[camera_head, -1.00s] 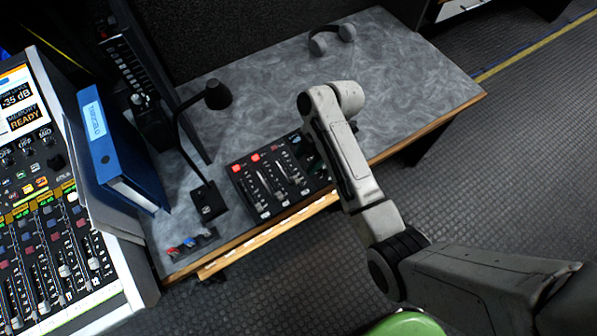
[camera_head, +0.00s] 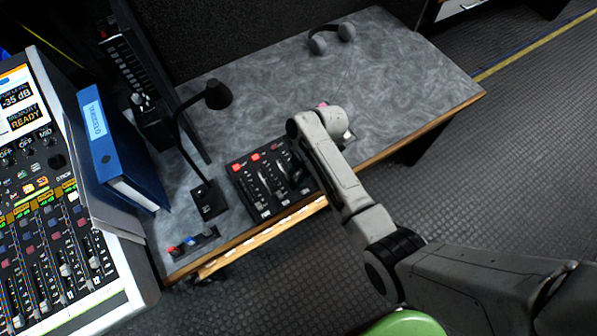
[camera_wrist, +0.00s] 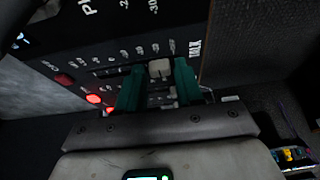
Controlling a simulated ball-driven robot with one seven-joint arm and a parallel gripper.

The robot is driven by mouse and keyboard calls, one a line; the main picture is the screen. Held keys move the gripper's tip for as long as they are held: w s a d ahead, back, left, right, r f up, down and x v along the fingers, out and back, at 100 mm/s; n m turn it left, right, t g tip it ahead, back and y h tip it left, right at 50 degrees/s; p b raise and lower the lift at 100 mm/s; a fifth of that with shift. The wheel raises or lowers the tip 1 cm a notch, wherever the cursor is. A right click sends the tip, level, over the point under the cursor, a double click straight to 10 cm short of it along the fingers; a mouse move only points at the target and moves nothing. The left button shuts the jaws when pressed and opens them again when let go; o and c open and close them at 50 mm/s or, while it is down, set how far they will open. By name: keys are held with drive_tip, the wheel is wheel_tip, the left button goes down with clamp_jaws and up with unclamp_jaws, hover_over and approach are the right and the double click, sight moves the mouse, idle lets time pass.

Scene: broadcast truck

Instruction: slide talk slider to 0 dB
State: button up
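The control panel (camera_head: 262,187) with slider faders, red buttons and knobs lies near the front edge of the desk. In the wrist view, a pale slider knob (camera_wrist: 160,69) stands by the printed word TALK (camera_wrist: 195,47), with a number scale above. My gripper (camera_wrist: 160,84) has two teal fingers, apart, one on each side of this knob. The gaps beside the knob are small; I cannot tell whether either finger touches it. The knob's exact reading is not clear.
A gooseneck microphone (camera_head: 218,94) stands left of the panel. A blue binder (camera_head: 122,150) and a large mixing console (camera_head: 60,245) are further left. Headphones (camera_head: 318,45) lie at the desk's back. The grey desk top (camera_head: 400,80) is clear on the right.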

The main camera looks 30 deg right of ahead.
sight(285, 168)
clamp_jaws()
idle(0.3)
drive_tip(key=shift+w+f+b, duration=0.15)
drive_tip(key=shift+w+b, duration=0.2)
drive_tip(key=w+b, duration=0.2)
drive_tip(key=w, duration=0.1)
drive_tip(key=shift+w+f+b, duration=0.1)
drive_tip(key=shift+w+b, duration=0.2)
drive_tip(key=shift+b, duration=0.1)
drive_tip(key=shift+w+r, duration=0.2)
drive_tip(key=shift+w, duration=0.4)
drive_tip(key=shift+o, duration=1.6)
unclamp_jaws()
